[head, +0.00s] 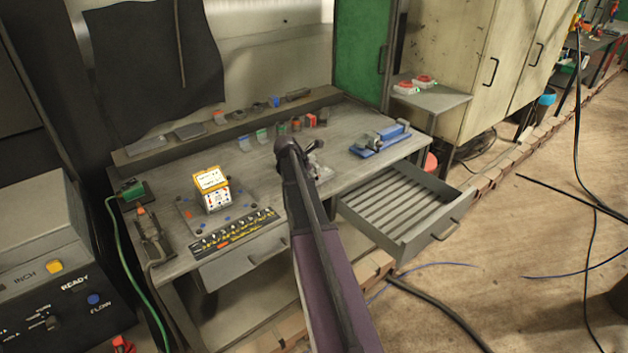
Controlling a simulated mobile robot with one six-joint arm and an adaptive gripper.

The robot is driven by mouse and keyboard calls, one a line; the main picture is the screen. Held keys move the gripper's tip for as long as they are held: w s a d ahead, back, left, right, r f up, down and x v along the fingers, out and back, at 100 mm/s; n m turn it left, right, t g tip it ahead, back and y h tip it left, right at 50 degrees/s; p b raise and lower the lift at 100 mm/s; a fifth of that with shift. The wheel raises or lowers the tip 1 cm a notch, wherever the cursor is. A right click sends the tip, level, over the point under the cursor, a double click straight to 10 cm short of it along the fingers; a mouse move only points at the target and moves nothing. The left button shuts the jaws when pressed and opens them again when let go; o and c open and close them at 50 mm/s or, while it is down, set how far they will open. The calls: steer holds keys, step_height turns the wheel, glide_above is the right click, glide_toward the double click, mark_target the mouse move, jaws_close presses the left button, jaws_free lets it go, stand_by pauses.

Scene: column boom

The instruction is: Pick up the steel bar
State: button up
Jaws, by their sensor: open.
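A grey workbench (342,147) stands in the middle of the view. I cannot say for certain which thing is the steel bar. Grey bar-like pieces lie on the narrow raised ledge at the back: a light flat one (147,145) at the left, a darker block (189,131) beside it, and a dark bar (298,94) at the right end. My arm reaches up over the bench's front edge. My gripper (319,172) shows small and partly hidden behind my arm, over the bench top. It is open, and I see nothing in it.
A drawer (408,206) with a slatted bottom is pulled out at the bench's right. A white-and-orange box (212,189) stands on a plate at the left. A blue vise-like tool (381,138) sits at the right. Cables lie on the floor.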

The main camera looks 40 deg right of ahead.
steer(key=c, duration=1.1)
steer(key=shift+c, duration=0.2)
steer(key=shift+r, duration=0.25)
steer(key=shift+r+p, duration=1.7)
steer(key=shift+p, duration=0.25)
steer(key=s+a+r+p, duration=0.1)
steer(key=s+a, duration=0.7)
steer(key=s, duration=0.5)
steer(key=shift+s, duration=0.4)
steer(key=shift+r, duration=0.15)
step_height(320, 180, up, 6)
steer(key=p, duration=0.6)
